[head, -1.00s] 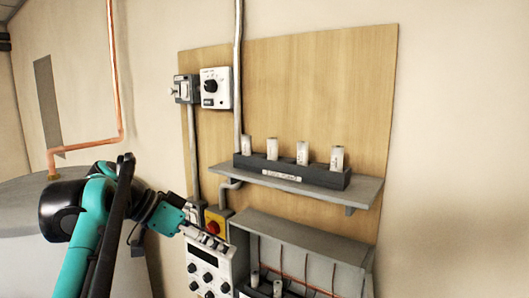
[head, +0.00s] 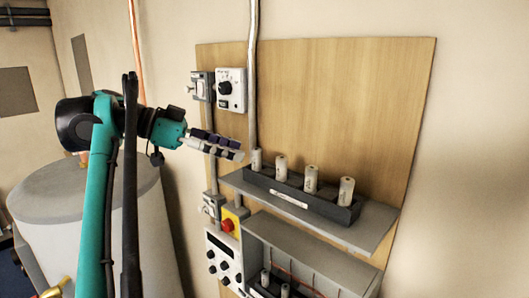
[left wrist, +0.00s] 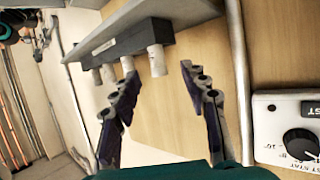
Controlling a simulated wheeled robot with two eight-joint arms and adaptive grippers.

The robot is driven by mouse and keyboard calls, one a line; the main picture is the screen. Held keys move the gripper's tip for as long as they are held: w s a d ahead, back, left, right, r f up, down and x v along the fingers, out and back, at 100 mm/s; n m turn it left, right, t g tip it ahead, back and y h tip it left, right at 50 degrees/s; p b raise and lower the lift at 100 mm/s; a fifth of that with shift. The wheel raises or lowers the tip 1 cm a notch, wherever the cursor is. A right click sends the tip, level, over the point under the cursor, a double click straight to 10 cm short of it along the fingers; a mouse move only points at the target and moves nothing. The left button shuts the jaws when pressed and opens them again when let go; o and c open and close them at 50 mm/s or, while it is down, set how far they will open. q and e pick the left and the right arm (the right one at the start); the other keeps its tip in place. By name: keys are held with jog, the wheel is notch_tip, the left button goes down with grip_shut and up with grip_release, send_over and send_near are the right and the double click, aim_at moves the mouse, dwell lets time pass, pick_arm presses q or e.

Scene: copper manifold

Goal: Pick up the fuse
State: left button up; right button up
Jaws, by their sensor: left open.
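Several white cylindrical fuses stand upright in a dark grey holder (head: 290,196) on a grey shelf (head: 372,238) on the wooden board. The leftmost fuse (head: 256,160) is nearest to my left gripper (head: 242,149), which is just left of it, at about its height. In the left wrist view the shelf appears upside down. There my left gripper (left wrist: 158,70) is open and empty, with its fingers spread. The end fuse (left wrist: 157,59) shows in the gap between the fingertips, apparently ahead of them. A fingertip partly covers another fuse (left wrist: 128,65). My right gripper is not in view.
A white dial box (head: 231,89) and a grey switch (head: 202,86) are above the gripper. A vertical conduit (head: 252,75) runs behind it. Below are a red button (head: 228,225), a knob panel (head: 222,262) and an open grey box (head: 315,262) holding more fuses.

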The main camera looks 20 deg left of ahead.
aim_at(256, 155)
pick_arm(q)
jog(key=shift+d+f, duration=0.2)
jog(key=shift+d, duration=1.05)
jog(key=w+d, duration=0.1)
jog(key=w+f, duration=0.1)
jog(key=w+d+p, duration=0.1)
jog(key=shift+w+d+f, duration=0.3)
jog(key=shift+w+f, duration=0.1)
jog(key=shift+s+r, duration=0.15)
jog(key=shift+s, duration=0.3)
jog(key=c, duration=0.3)
jog(key=shift+w, duration=0.15)
grip_shut()
